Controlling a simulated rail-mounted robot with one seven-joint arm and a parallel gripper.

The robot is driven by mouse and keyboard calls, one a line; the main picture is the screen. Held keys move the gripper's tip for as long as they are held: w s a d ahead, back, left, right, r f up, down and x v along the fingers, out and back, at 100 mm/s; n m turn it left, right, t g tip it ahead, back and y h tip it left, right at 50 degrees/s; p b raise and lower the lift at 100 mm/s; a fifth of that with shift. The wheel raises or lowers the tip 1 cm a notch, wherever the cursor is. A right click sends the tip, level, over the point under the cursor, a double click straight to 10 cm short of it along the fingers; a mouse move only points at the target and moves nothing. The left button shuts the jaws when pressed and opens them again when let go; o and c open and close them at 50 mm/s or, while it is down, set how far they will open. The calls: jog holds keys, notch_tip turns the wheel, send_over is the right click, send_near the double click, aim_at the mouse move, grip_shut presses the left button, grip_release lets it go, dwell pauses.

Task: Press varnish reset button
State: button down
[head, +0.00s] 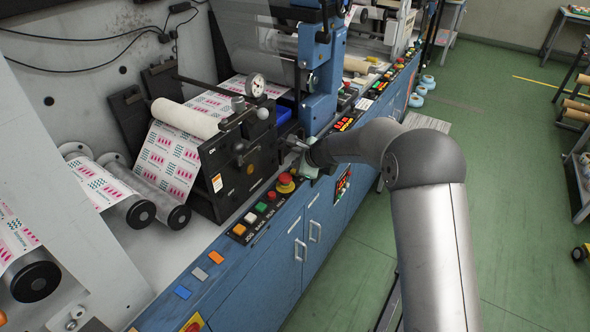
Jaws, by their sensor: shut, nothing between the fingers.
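My gripper (298,150) is in the head view, at the machine's front edge beside the blue upright post. It looks shut, but its fingertips are small and partly lost against the dark machine parts. A control panel (347,121) with several small coloured buttons lies just beyond my wrist. Nearer is a panel with orange (239,229), white (250,217), green (262,207) and red (271,195) buttons and a red mushroom button (286,182). I cannot read which is the varnish reset button, or tell whether my gripper touches a button.
A black block unit with a pressure gauge (255,84) and a white roller (186,118) stands left of my gripper. The blue post (321,85) rises behind it. Cabinet doors with handles (300,249) are below. Green floor (500,150) to the right is mostly open.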

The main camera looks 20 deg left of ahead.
jog(key=shift+r, duration=0.2)
notch_tip(320, 180, up, 5)
jog(key=p, duration=0.4)
jog(key=shift+f, duration=0.1)
dwell(0.5)
jog(key=s+d+r+n+g+h, duration=0.15)
jog(key=s+d+r+n, duration=0.3)
jog(key=s+d, duration=0.5)
jog(key=s+d+r+n+h, duration=0.2)
jog(key=s+d+r+n, duration=0.3)
jog(key=d, duration=0.7)
jog(key=s+d+n+g+h, duration=0.1)
jog(key=s+d+n+h, duration=0.1)
jog(key=s+d, duration=0.7)
jog(key=s+d+f+n+g+h, duration=0.1)
jog(key=s+d+n, duration=0.3)
jog(key=s, duration=1.2)
jog(key=d+h, duration=0.1)
jog(key=d, duration=0.3)
jog(key=shift+d+g, duration=0.35)
jog(key=shift+d, duration=0.05)
jog(key=shift+s, duration=0.1)
